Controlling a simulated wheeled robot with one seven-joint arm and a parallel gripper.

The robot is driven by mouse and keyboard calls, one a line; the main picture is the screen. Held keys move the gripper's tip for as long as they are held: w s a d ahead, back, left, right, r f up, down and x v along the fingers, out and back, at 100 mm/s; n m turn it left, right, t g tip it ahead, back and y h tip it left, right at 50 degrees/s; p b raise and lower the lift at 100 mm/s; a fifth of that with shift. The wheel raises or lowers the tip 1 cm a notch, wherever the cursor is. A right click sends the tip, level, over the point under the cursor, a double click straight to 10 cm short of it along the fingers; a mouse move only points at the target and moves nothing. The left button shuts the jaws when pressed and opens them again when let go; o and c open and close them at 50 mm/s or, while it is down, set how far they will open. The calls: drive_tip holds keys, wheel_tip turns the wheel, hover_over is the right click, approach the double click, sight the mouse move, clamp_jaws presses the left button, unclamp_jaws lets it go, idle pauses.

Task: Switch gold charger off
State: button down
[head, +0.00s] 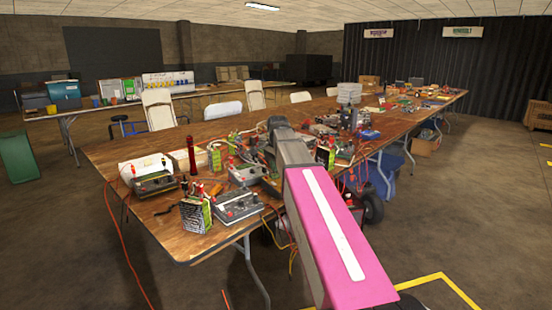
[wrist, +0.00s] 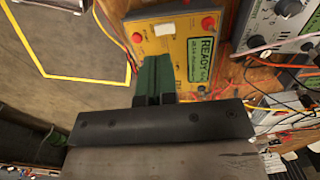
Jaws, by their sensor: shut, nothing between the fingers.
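The gold charger (wrist: 180,58) lies on the wooden table in the wrist view, near the table edge. It has a red knob (wrist: 208,22) at its upper right, another red knob (wrist: 137,38) at its left, a small pale part (wrist: 164,30) between them, and a green READY label (wrist: 201,59). My gripper (wrist: 154,62) is shut and empty, its green fingers over the lower left of the charger's face. I cannot tell whether they touch it. The fingers hide part of the face. In the head view my arm blocks the area, and I cannot make out the charger.
A grey charger (wrist: 287,20) with red knobs stands to the right in the wrist view, with loose cables around it. In the head view, several chargers and batteries (head: 195,213) crowd the long table (head: 215,241). Open floor with yellow tape (head: 440,277) lies to the right.

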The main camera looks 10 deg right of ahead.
sight(275, 184)
drive_tip(key=shift+w+a+f, duration=0.1)
drive_tip(key=shift+w+f, duration=0.05)
drive_tip(key=shift+f, duration=2.8)
